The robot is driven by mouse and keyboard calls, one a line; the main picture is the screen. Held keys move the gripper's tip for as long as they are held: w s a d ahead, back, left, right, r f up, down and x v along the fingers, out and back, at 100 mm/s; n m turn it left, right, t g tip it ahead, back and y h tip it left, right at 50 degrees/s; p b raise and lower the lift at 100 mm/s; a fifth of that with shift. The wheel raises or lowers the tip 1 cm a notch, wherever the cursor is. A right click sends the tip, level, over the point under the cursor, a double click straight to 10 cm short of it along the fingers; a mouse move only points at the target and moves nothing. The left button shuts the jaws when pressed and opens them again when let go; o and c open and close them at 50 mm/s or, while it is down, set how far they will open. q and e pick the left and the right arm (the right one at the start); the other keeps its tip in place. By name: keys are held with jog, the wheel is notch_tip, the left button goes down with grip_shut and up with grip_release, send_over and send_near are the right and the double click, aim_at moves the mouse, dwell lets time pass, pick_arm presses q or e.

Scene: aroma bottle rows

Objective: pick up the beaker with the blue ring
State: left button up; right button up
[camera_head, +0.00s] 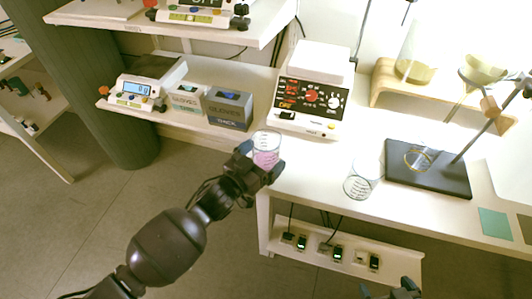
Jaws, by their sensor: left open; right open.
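A small clear beaker with pink liquid (267,146) stands at the left front corner of the white bench. My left gripper (259,164) is open right at this beaker, its fingers overlapping the beaker's lower part; I cannot tell whether they touch it. A second clear beaker (360,183), apparently empty and with dark markings, stands further right near the bench's front edge. I cannot make out a blue ring on either beaker. My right gripper (404,289) is partly in view at the bottom edge, open, away from both beakers.
A white hotplate device (311,100) stands behind the pink beaker. Glove boxes (229,108) and a scale (140,92) are on the left. A dark stand base (428,170) with a rod is on the right. A socket shelf (342,255) hangs below the bench.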

pick_arm(q)
jog(key=shift+w+d, duration=0.35)
jog(key=shift+w, duration=0.05)
jog(key=shift+w+d+r, duration=0.1)
jog(key=shift+w+d, duration=0.05)
jog(key=shift+w, duration=0.05)
jog(key=shift+c, duration=0.2)
jog(key=c, duration=1.1)
jog(key=shift+o, duration=0.2)
